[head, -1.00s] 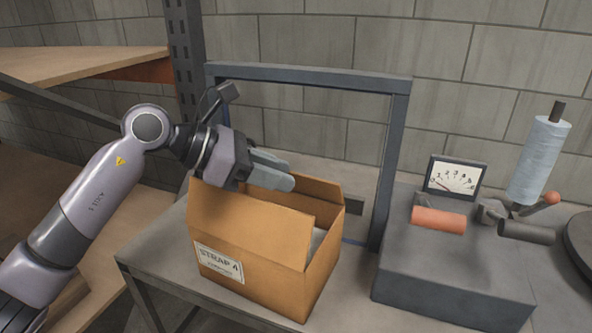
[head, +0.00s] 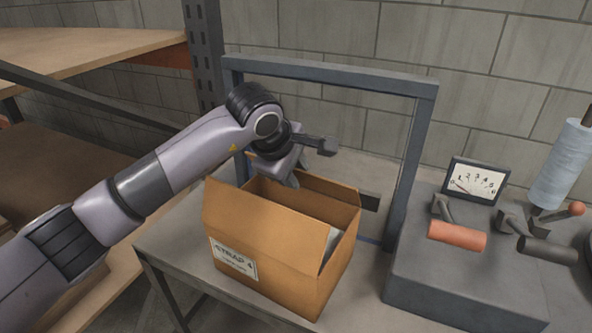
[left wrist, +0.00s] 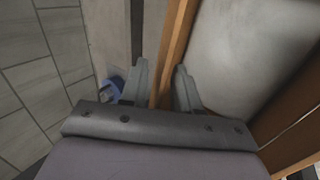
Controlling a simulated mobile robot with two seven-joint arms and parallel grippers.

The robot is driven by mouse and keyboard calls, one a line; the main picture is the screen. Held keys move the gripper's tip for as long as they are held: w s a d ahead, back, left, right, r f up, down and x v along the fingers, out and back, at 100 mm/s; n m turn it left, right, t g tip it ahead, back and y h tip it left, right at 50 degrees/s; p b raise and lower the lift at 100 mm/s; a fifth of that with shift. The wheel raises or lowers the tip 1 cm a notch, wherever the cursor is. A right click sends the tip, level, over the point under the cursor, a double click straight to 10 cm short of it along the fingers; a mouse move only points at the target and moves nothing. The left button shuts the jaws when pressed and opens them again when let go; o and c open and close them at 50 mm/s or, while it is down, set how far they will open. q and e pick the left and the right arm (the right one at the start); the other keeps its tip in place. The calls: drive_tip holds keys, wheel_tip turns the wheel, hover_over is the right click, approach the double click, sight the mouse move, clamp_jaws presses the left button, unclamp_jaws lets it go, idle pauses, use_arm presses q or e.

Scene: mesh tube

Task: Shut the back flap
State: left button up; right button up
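The cardboard box (head: 275,270) stands on the bench with its top open. Its front flap (head: 262,225) stands up, with the label on the wall below. The back flap (head: 328,188) stands up at the far side, its left part hidden by my left gripper (head: 288,172). This gripper points down at the back of the box. In the left wrist view its two fingers (left wrist: 162,80) are apart, one on each side of a thin cardboard edge, apparently the back flap (left wrist: 174,45). I cannot tell whether they touch it. My right gripper is not in view.
A grey metal frame (head: 412,150) rises behind the box. To the right stands a grey machine (head: 460,265) with a dial (head: 474,182), a red-orange handle (head: 457,235) and a roll of film (head: 562,165). A shelf (head: 85,52) is at the left.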

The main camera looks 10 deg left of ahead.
use_arm(q)
drive_tip(key=shift+w+d+f, duration=0.1)
drive_tip(key=shift+w+f, duration=0.15)
drive_tip(key=shift+f, duration=0.2)
clamp_jaws()
idle(1.1)
